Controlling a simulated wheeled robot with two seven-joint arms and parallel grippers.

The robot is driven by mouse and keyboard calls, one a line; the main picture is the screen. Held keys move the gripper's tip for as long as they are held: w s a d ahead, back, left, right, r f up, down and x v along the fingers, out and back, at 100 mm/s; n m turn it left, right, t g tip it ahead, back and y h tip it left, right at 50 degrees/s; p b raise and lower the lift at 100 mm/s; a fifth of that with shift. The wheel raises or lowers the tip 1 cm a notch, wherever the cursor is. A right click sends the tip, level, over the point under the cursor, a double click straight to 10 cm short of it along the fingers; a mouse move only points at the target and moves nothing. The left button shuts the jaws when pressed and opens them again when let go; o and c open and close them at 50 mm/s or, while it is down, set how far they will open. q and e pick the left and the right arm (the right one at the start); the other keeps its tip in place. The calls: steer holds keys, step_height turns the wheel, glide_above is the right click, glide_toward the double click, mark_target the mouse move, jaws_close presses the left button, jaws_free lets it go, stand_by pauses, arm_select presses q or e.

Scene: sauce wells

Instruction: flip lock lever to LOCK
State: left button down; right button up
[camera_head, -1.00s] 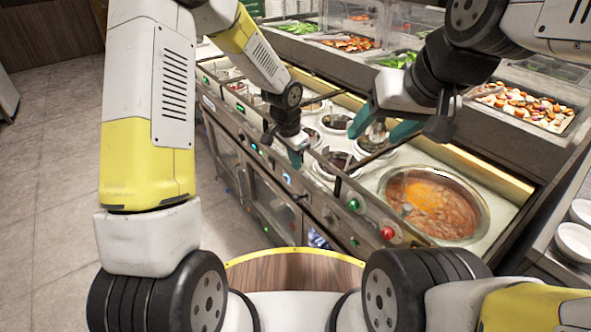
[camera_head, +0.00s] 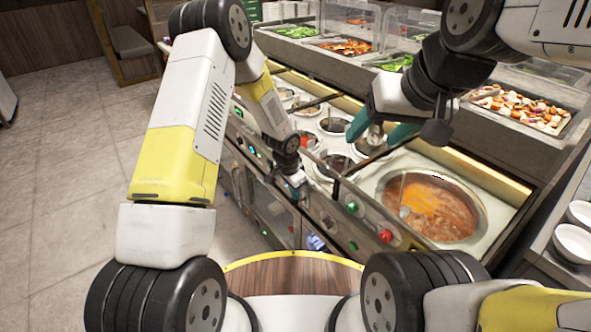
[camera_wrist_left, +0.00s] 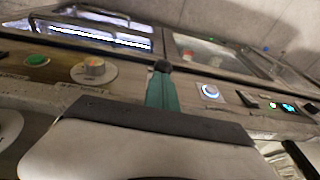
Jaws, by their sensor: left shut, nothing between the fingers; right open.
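My left gripper (camera_head: 296,188) is low at the front control panel (camera_head: 330,207) of the sauce counter. In the left wrist view its teal fingers (camera_wrist_left: 163,92) are together and empty. A small dark round knob (camera_wrist_left: 163,66) shows right at their tips; I cannot tell whether it is the lock lever's end or whether they touch. No LOCK label is readable. My right gripper (camera_head: 381,131) is open above the sauce wells, with a metallic item between or behind its fingers.
The panel carries a green button (camera_head: 352,207), a red button (camera_head: 386,236), a round knob (camera_wrist_left: 94,71) and a blue-ringed button (camera_wrist_left: 210,91). A large pot of orange-red sauce (camera_head: 458,232) sits at the right. Floor at the left is clear.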

mark_target(292, 202)
arm_select(q)
steer(key=shift+s+a+f, duration=0.25)
steer(key=shift+a+f, duration=0.15)
steer(key=shift+f, duration=0.05)
stand_by(0.7)
steer(key=shift+f, duration=0.15)
steer(key=shift+s+a+f+t+h, duration=0.3)
steer(key=shift+a+f+t+h, duration=0.1)
steer(key=shift+h, duration=0.3)
steer(key=shift+f+t+h, duration=0.25)
steer(key=shift+t+h, duration=0.15)
steer(key=shift+h, duration=0.1)
steer(key=shift+s+a+f, duration=0.15)
steer(key=shift+a+f, duration=0.05)
steer(key=shift+f, duration=0.6)
steer(key=shift+s+a+f, duration=0.2)
steer(key=shift+a+f, duration=0.05)
steer(key=shift+f, duration=0.55)
steer(key=shift+s+a+f, duration=0.15)
steer(key=shift+a+f, duration=0.05)
steer(key=shift+f, duration=0.75)
steer(key=shift+s, duration=0.1)
